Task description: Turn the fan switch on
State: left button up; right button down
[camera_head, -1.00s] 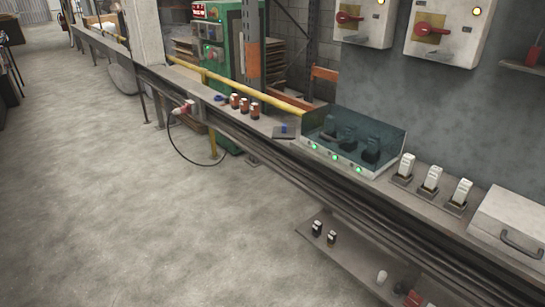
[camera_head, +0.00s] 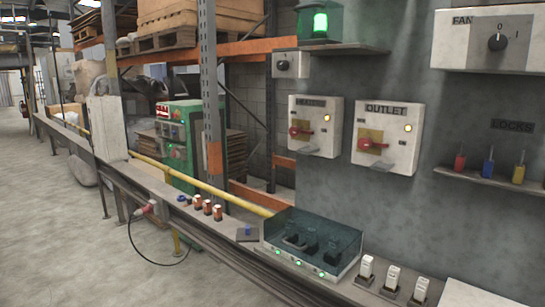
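The fan switch is a pale box labelled FAN (camera_head: 470,40) on the grey wall at the upper right, cut off by the right edge. Its round black knob (camera_head: 497,42) sits near the marks 0 and 1. The knob's pointer looks turned up toward the 0, but it is small. Neither of my grippers shows in the view.
Boxes labelled HEATER (camera_head: 315,126) and OUTLET (camera_head: 388,135) with red handles hang left of the fan box. A shelf (camera_head: 490,179) below holds padlocks. A long bench (camera_head: 215,235) carries a glass-covered charger (camera_head: 310,243) and several small items. Open floor (camera_head: 90,255) lies left.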

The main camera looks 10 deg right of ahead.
aim_at(498, 43)
jog(key=z, duration=1.4)
